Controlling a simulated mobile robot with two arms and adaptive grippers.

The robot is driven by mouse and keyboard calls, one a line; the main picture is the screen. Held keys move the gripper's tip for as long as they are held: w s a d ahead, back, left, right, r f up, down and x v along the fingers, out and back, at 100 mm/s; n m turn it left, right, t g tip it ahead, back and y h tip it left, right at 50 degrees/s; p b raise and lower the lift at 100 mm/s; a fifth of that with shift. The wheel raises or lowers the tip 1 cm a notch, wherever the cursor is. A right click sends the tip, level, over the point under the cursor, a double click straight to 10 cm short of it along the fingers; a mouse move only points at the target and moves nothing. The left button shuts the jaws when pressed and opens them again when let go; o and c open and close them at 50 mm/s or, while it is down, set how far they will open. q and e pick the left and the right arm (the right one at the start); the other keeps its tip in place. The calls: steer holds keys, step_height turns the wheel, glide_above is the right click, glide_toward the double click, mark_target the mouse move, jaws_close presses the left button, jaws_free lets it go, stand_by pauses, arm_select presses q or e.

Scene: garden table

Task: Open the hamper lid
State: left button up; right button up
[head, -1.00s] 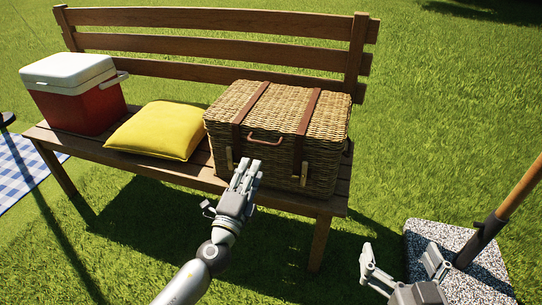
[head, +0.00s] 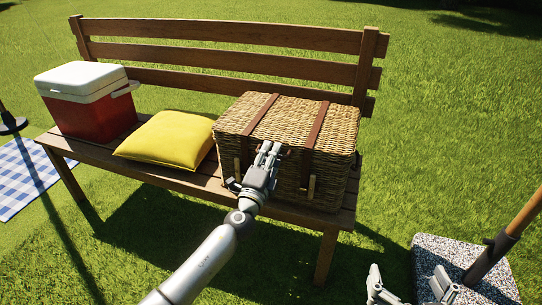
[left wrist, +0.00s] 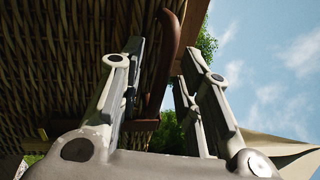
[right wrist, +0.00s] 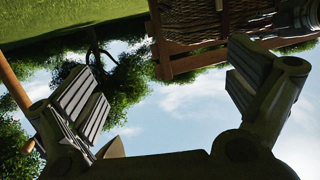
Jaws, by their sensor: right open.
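The wicker hamper (head: 335,150) stands on the bench with its lid (head: 282,118) shut; two brown straps run over the lid. My left gripper (head: 268,150) is at the hamper's front, just below the lid edge, and mostly hides the handle in the head view. My right gripper (head: 408,276) is open and empty, low at the front right, away from the hamper.
A yellow cushion (head: 168,139) and a red cooler with a white lid (head: 85,80) share the wooden bench (head: 105,158) to the left. A wooden pole (head: 522,216) on a speckled base (head: 425,247) stands near my right gripper.

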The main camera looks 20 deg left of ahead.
arm_select(q)
jaws_close()
steer(key=shift+r, duration=0.1)
stand_by(0.3)
